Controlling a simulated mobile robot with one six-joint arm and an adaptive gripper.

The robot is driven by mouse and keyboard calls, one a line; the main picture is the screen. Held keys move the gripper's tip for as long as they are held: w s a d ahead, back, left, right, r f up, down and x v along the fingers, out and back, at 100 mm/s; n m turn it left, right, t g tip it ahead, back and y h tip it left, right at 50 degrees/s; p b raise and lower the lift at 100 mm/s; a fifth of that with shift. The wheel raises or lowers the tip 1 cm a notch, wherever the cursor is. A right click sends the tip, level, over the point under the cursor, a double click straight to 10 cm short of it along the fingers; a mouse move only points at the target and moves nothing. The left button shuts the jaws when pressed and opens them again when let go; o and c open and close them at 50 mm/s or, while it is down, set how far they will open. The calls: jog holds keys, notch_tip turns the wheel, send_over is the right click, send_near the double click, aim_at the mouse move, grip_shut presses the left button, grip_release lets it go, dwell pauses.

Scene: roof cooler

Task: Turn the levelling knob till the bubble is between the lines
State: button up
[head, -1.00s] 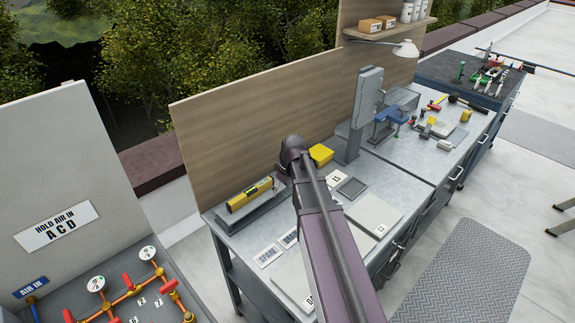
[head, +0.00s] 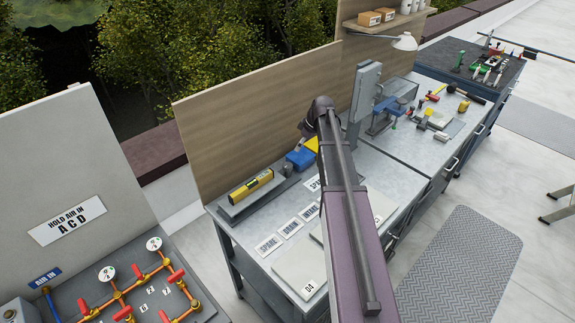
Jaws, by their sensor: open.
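A yellow level (head: 251,185) lies on a long grey plate (head: 232,212) at the far left of the bench, near the wooden back panel. A small dark grey round part (head: 287,169) shows at the right end of the plate; it may be the levelling knob, but it is too small to be sure. The bubble and its lines are too small to read. My arm rises from the bottom across the bench. A small dark part of its far end shows left of its bend, above the blue bin. My gripper's fingers cannot be made out and seem hidden behind the arm.
A blue bin (head: 299,158) and a yellow bin (head: 312,144) stand right of the plate, close to it. Labels (head: 290,228) and flat panels lie in front. A grey column (head: 364,98) and a vise (head: 384,113) stand behind my arm. A valve panel (head: 140,285) is at the lower left.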

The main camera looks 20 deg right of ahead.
aim_at(288, 165)
jog(key=shift+f, duration=0.15)
jog(key=b+x, duration=1.2)
jog(key=x, duration=0.1)
jog(key=shift+w+a+f+b, duration=0.1)
jog(key=shift+a+f+b, duration=0.1)
jog(key=shift+b, duration=0.1)
dwell(0.3)
jog(key=shift+c, duration=0.2)
jog(key=c, duration=1.1)
